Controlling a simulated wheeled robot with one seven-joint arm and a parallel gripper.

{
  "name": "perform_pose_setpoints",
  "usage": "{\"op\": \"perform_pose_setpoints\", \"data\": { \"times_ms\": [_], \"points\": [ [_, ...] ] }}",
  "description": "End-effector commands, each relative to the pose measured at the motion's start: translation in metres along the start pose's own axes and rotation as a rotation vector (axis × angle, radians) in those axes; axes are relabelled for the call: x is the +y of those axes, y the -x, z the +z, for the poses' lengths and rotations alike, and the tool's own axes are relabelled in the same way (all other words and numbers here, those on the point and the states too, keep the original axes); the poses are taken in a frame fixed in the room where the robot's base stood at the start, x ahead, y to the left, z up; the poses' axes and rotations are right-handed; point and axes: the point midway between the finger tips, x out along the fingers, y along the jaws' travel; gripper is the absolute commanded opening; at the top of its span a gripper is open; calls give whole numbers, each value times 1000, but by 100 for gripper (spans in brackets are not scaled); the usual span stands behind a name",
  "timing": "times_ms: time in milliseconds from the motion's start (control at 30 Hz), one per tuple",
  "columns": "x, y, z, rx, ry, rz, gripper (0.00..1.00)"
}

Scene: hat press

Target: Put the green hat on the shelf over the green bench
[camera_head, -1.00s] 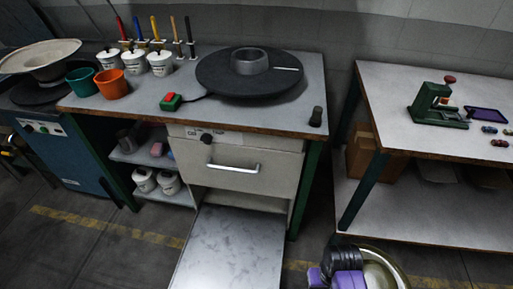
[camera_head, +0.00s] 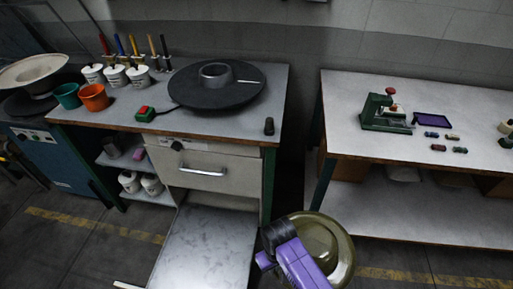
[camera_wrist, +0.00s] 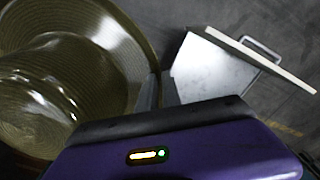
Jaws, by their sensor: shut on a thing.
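The olive-green hat (camera_head: 345,253), with a wide brim, is at the bottom of the head view, above the floor. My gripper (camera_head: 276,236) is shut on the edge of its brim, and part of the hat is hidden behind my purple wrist. The wrist view shows the hat (camera_wrist: 100,70) at left, with its crown toward the left edge, and the finger of my gripper (camera_wrist: 150,92) at its brim. Two benches with dark green legs show: a left bench (camera_head: 225,120) and a right bench (camera_head: 345,95). No shelf above either is clearly in view.
The left bench holds a black disc (camera_head: 190,95), cups and pots. The right bench holds a green press (camera_head: 385,115) and a purple tray (camera_head: 433,120). Its lower shelf (camera_head: 430,217) is partly clear.

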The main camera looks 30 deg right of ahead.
Motion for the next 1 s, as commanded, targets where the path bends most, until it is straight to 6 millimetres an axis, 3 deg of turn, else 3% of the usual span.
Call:
{"op": "perform_pose_setpoints", "data": {
  "times_ms": [33, 100, 467, 1000],
  "points": [
    [0, 26, 0, 0, 0, 0, 0],
    [0, 41, 0, 0, 0, 0, 0],
    [0, 98, -2, 3, -3, -1, 0],
    [1, 98, -5, 7, -5, -1, 0]
  ]
}}
